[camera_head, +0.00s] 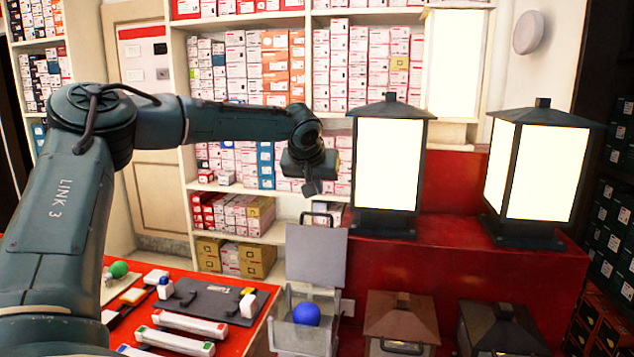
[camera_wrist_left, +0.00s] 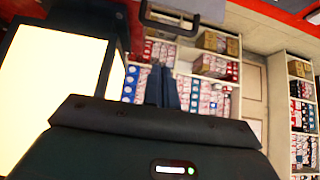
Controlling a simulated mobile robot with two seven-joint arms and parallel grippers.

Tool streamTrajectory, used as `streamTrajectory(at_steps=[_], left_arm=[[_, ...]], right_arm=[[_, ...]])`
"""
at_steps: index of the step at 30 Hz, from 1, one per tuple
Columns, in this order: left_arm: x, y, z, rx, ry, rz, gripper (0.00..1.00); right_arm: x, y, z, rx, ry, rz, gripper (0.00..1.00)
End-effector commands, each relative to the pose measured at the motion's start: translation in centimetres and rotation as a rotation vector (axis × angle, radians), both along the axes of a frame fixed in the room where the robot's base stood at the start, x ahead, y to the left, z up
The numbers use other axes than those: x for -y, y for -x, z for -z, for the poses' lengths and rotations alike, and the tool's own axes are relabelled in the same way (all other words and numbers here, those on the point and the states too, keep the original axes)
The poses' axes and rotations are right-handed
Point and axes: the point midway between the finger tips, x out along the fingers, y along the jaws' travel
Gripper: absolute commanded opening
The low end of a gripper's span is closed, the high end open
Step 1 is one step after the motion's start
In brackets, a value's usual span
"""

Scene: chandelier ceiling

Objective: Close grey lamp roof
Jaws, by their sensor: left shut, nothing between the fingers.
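The grey lamp (camera_head: 283,338) stands low in the middle of the head view, a clear-sided box with a blue ball (camera_head: 306,314) inside. Its flat grey roof (camera_head: 316,256) stands upright, open, with a dark handle at its top edge. My left gripper (camera_head: 312,188) is shut and empty, above the roof and apart from it. In the left wrist view my left gripper's fingers (camera_wrist_left: 162,86) are together, and a dark handle (camera_wrist_left: 168,24) shows beyond them at the top. My right gripper is not in view.
Two tall lit lanterns (camera_head: 389,165) (camera_head: 531,172) stand on a red step to the right. A brown-roofed lamp (camera_head: 402,322) and a dark-roofed lamp (camera_head: 502,330) stand lower right. A red table (camera_head: 246,338) with several tools is at left. Shelves of boxes stand behind.

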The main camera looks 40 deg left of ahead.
Motion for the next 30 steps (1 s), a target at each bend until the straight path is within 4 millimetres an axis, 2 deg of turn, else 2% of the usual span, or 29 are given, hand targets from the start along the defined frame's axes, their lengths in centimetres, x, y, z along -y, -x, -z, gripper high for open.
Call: streamTrajectory(at_steps=[6, 12, 22, 30], left_arm=[[-1.4, -2.3, 3.1, -0.005, -0.003, 0.0, 0.0], [-2.2, -3.9, 5.1, -0.003, -0.003, 0.0, 0.0], [-0.7, -1.2, 5.0, 0.001, -0.002, 0.003, 0.0], [-0.3, -0.3, 5.2, 0.001, -0.002, 0.0, 0.0]], right_arm=[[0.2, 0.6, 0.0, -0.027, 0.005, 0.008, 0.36], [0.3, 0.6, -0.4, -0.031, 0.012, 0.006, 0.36], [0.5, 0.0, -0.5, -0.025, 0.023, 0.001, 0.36], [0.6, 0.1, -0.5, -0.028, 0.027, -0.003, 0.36]])
